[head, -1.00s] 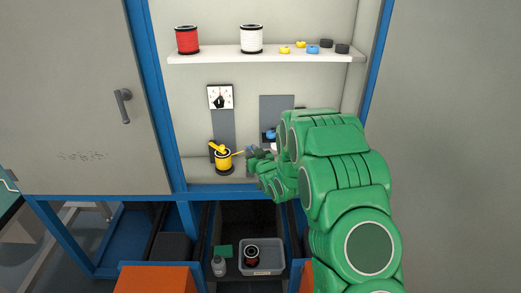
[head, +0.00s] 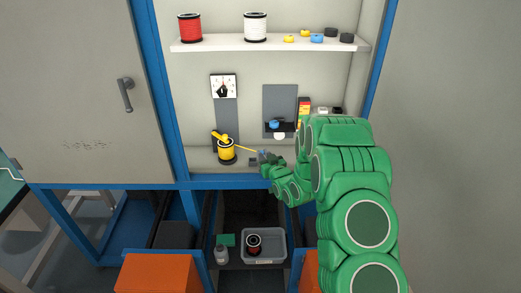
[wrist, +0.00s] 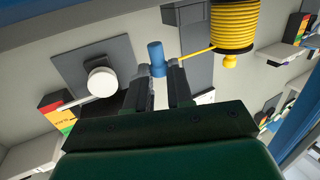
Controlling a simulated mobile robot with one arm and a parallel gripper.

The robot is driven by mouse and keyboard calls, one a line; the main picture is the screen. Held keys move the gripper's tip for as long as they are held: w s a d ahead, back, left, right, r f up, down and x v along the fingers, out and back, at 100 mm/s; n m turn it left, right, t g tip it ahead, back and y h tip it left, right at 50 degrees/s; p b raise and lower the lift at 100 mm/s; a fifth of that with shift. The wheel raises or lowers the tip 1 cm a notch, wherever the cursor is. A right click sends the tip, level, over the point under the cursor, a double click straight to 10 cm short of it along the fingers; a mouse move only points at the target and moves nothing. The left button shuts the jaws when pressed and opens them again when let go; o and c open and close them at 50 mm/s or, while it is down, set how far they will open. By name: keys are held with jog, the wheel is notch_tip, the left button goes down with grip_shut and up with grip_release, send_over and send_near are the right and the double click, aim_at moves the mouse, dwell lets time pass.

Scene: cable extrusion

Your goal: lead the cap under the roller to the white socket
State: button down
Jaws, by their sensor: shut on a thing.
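My gripper (head: 265,157) is shut on a blue cap (wrist: 156,57), which sticks out past the fingertips. A yellow cable (wrist: 196,50) runs from the cap to the yellow spool (wrist: 235,28). In the head view the spool (head: 227,152) stands left of my gripper, and the cable (head: 246,149) slopes down to the right.
A red-yellow-green box (head: 304,106) and small black-and-white blocks (head: 330,111) stand right of the plate, partly behind my arm. The shelf (head: 270,44) above holds red and white spools and small caps. The blue frame edge (head: 225,184) lies below my gripper.

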jog(key=shift+d+f, duration=0.25)
jog(key=shift+d, duration=7.6)
